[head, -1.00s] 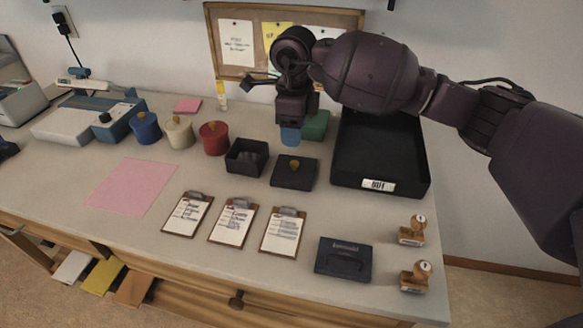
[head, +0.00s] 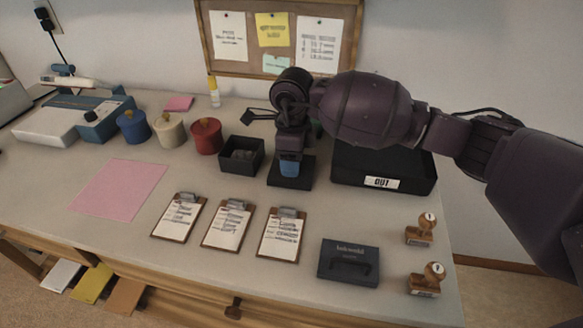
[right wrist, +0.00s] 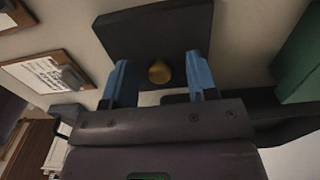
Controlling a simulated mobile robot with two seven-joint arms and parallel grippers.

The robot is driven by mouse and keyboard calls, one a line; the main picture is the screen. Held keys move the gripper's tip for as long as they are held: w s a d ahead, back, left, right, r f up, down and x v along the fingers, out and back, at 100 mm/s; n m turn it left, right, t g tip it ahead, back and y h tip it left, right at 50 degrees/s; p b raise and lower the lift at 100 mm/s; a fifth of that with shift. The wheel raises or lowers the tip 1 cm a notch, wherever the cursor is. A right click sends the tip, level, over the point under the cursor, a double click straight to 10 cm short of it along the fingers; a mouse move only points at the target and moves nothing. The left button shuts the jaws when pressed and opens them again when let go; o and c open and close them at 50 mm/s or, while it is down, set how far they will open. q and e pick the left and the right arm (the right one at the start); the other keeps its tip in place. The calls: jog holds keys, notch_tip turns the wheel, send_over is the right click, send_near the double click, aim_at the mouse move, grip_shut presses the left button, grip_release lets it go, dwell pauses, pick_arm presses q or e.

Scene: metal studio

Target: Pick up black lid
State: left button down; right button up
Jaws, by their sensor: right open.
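The black lid (head: 290,182) is a flat dark square lying on the desk, right of an open black box (head: 241,154). In the right wrist view the lid (right wrist: 185,30) shows with its round brass knob (right wrist: 160,72). My right gripper (head: 289,172) points down over the lid. Its blue fingers (right wrist: 160,85) are open, one on each side of the knob and apart from it. In the head view the gripper hides the knob. My left gripper is not in view.
A black OUT tray (head: 383,184) stands close on the right. Blue, cream and red pots (head: 206,136) stand to the left. Several clipboards (head: 279,236) lie in front, with a black case (head: 348,261) and two stamps (head: 426,280) at the front right. A green thing (right wrist: 300,60) is beside the lid.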

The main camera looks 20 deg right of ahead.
grip_shut()
jog(key=shift+r, duration=0.15)
